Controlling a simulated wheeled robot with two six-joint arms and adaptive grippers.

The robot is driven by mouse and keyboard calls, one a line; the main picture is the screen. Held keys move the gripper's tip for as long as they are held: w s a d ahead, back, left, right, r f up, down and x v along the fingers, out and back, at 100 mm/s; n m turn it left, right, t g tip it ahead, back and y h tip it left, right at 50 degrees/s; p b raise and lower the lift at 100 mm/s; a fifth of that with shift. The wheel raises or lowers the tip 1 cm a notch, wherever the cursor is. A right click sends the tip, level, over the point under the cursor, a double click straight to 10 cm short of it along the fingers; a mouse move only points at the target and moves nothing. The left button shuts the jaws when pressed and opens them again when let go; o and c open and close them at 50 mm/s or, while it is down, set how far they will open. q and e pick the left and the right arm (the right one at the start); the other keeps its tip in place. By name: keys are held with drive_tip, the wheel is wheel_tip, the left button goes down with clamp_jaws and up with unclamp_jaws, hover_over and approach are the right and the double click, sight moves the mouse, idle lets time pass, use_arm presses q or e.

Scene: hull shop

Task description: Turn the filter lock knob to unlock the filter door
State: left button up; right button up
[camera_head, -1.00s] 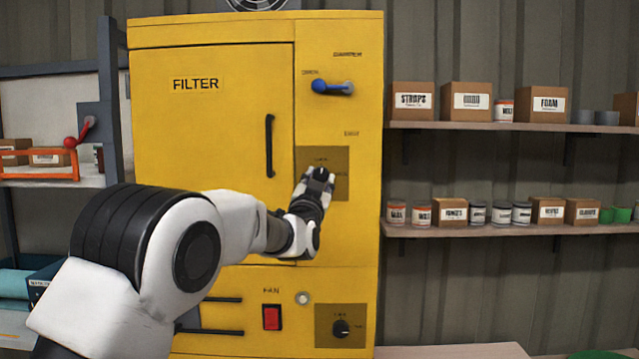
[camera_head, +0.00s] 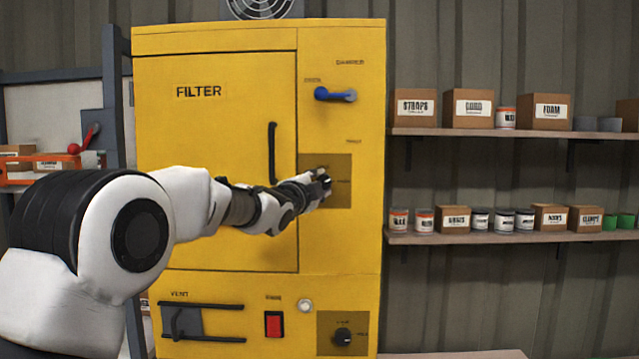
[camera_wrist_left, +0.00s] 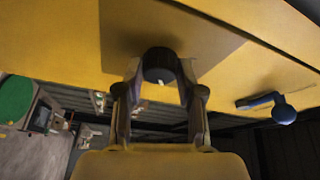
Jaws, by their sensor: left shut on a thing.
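The yellow filter cabinet (camera_head: 345,240) stands ahead, with the filter door (camera_head: 215,130) closed and its black vertical handle (camera_head: 272,152) on the door's right side. My left gripper (camera_head: 322,183) is at the brown plate (camera_head: 340,200) right of the door. In the left wrist view the black lock knob (camera_wrist_left: 160,62) with a small white mark sits between the fingers of my left gripper (camera_wrist_left: 160,82), which is shut on it. In the head view the gripper mostly hides the knob. My right gripper is not in view.
A blue damper lever (camera_head: 335,95) is above the plate. Below are a red switch (camera_head: 273,324), another black knob (camera_head: 342,336) and black bars (camera_head: 200,306). Shelves (camera_head: 500,237) with boxes and cans stand to the right.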

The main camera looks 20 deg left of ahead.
use_arm(q)
drive_tip(key=shift+r+m+g+y+p, duration=0.15)
drive_tip(key=shift+m+g+p, duration=0.4)
drive_tip(key=shift+m+p, duration=0.6)
drive_tip(key=shift+r+m+g+y+p, duration=0.15)
drive_tip(key=shift+m+g+p, duration=0.55)
drive_tip(key=shift+m, duration=0.75)
drive_tip(key=shift+f, duration=0.1)
drive_tip(key=o, duration=1.1)
drive_tip(key=shift+o, duration=0.2)
drive_tip(key=s+a+r, duration=0.1)
drive_tip(key=s, duration=1)
drive_tip(key=shift+s+r, duration=0.2)
drive_tip(key=shift+s, duration=0.1)
